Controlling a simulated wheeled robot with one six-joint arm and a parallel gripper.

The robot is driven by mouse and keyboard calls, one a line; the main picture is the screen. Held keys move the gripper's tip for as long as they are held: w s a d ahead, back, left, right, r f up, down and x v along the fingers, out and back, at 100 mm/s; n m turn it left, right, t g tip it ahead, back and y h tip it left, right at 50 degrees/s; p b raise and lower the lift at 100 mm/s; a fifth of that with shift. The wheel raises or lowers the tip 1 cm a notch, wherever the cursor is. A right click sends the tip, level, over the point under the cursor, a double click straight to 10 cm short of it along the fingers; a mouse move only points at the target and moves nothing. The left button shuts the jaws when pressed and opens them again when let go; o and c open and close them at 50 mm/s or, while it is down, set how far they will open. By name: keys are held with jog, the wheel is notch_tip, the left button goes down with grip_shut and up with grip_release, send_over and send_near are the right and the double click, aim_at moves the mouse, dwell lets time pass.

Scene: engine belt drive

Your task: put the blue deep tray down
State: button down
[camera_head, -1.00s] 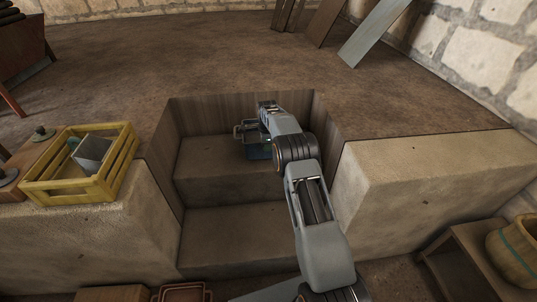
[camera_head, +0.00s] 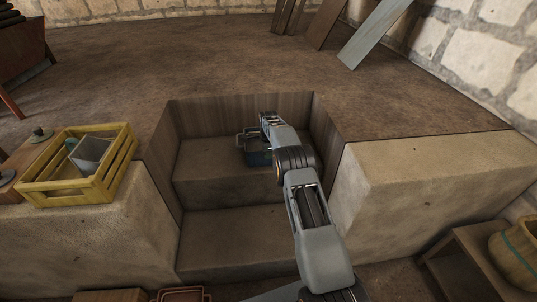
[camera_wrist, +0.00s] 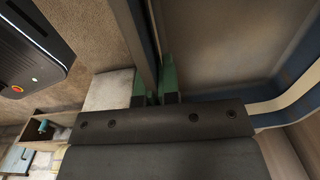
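The blue deep tray (camera_head: 257,157) is in the recess with steps, over the upper step (camera_head: 205,165), partly hidden behind my arm. A pale handle shows at its left end. I cannot tell whether its bottom touches the step. In the wrist view, my gripper (camera_wrist: 155,88) has its two green fingertips close together, one on each side of the tray's thin wall. The tray's inside (camera_wrist: 230,45) and its blue rim fill the right of that view. My gripper is shut on the tray wall. In the head view the fingers are hidden by the arm.
Wooden walls (camera_head: 240,107) line the back and sides of the recess. A lower step (camera_head: 235,235) lies in front. A yellow crate (camera_head: 70,189) stands on the left block. The right block's top (camera_head: 430,160) is clear. A pot (camera_head: 515,250) stands on a shelf at lower right.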

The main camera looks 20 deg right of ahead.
jog(key=c, duration=1.4)
grip_release()
jog(key=shift+o, duration=0.2)
